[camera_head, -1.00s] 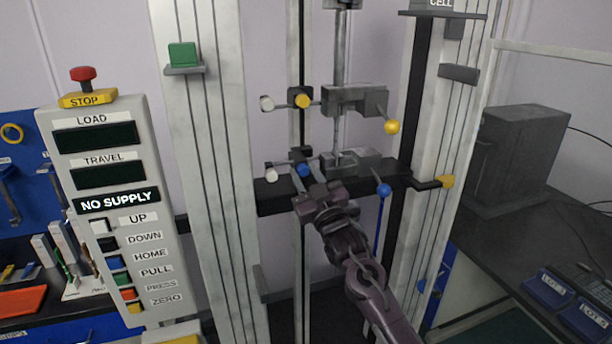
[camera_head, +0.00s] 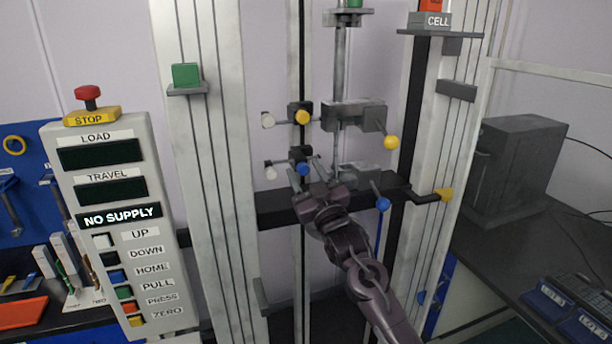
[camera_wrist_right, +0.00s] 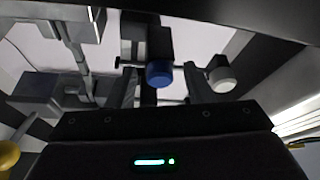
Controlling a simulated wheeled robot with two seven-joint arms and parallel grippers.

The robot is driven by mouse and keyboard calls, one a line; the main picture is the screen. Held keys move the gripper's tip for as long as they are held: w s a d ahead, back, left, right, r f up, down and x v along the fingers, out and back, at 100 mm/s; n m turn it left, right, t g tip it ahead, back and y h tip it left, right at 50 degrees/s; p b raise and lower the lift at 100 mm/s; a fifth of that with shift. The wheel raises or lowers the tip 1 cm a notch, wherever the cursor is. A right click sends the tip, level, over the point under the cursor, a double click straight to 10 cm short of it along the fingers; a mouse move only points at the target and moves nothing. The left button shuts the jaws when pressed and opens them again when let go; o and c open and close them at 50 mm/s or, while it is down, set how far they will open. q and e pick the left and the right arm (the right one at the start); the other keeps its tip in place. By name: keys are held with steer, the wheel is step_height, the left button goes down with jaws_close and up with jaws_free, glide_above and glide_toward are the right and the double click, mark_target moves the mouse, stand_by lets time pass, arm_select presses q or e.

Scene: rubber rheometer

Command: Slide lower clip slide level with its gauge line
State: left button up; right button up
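The lower clip slide is a small black block (camera_head: 296,154) with a blue knob (camera_head: 303,169) in front and a white knob (camera_head: 271,172) on a side rod. It sits on the upright rail below the upper slide (camera_head: 302,117), which has a yellow knob. My right gripper (camera_head: 306,172) is at the lower slide, its fingers apart around the blue knob. In the right wrist view the blue knob (camera_wrist_right: 159,74) shows between the fingers (camera_wrist_right: 160,85), with gaps on both sides. The gauge line cannot be made out. My left gripper is out of view.
Grey specimen clamps with a yellow ball (camera_head: 390,142) and a blue ball (camera_head: 383,204) stand just right of the slides. A dark crossbeam (camera_head: 275,208) runs below. The control panel (camera_head: 110,150) at left reads NO SUPPLY. A grey box (camera_head: 515,165) stands on the right bench.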

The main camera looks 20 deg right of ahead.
steer(key=shift+f, duration=0.1)
steer(key=shift+s+f+b, duration=0.2)
steer(key=shift+s+b, duration=0.1)
steer(key=b+v, duration=0.3)
steer(key=v, duration=0.4)
steer(key=shift+r, duration=0.15)
steer(key=shift+d, duration=0.1)
